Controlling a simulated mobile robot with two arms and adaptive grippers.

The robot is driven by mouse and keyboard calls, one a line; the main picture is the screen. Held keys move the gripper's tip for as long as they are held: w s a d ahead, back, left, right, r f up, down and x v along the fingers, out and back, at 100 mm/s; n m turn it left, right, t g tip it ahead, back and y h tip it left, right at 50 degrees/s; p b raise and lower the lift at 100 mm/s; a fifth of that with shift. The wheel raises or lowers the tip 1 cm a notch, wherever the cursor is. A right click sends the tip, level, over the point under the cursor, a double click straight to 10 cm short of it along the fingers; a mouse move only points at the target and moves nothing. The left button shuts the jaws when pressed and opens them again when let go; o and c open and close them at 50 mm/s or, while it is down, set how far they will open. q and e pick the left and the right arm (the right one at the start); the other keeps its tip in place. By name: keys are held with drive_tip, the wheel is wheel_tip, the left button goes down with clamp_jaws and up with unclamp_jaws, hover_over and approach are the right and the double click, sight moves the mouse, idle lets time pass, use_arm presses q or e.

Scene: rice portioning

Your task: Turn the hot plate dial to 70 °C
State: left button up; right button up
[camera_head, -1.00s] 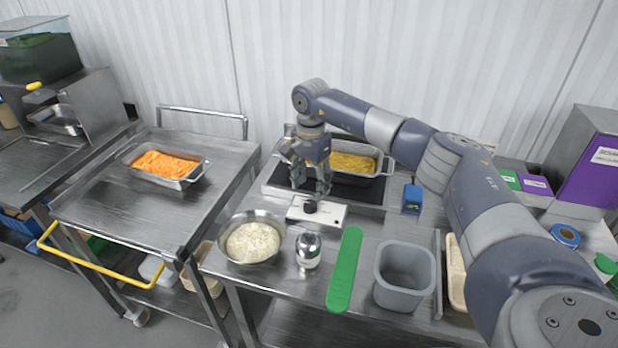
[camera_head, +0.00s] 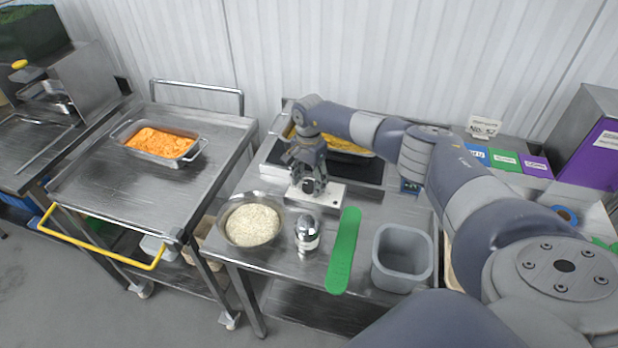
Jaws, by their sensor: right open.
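The hot plate (camera_head: 367,172) is a dark flat plate at the back of the steel table, with a pan of yellow food (camera_head: 345,145) on it, partly hidden by my right arm. Its white control box (camera_head: 331,197) sticks out in front. The black dial (camera_head: 308,186) on the box is mostly covered by my right gripper (camera_head: 308,187). The gripper points down at the dial with open fingers, around or just above it; contact cannot be told. The dial's markings are too small to read. My left gripper is not in view.
A cart with a pan of orange food (camera_head: 160,143) is at left. Coloured boxes (camera_head: 504,161) are at right.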

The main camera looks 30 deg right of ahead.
drive_tip(key=shift+f, duration=0.2)
drive_tip(key=c, duration=1.1)
drive_tip(key=shift+f+m+b, duration=0.1)
drive_tip(key=shift+m+b, duration=0.4)
drive_tip(key=shift+m, duration=0.1)
drive_tip(key=shift+m+b, duration=0.7)
drive_tip(key=shift+m, duration=0.5)
drive_tip(key=m+b, duration=0.1)
drive_tip(key=m, duration=0.1)
drive_tip(key=shift+m, duration=0.4)
drive_tip(key=m+b, duration=0.1)
drive_tip(key=m, duration=0.3)
drive_tip(key=shift+m+b, duration=0.3)
drive_tip(key=m, duration=0.2)
drive_tip(key=shift+m+b, duration=0.3)
drive_tip(key=m, duration=0.3)
drive_tip(key=shift+m, duration=0.3)
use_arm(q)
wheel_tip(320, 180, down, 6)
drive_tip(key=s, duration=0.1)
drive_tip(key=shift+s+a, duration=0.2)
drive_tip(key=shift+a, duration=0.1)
use_arm(e)
drive_tip(key=m, duration=0.6)
drive_tip(key=shift+r, duration=0.2)
drive_tip(key=shift+m, duration=0.4)
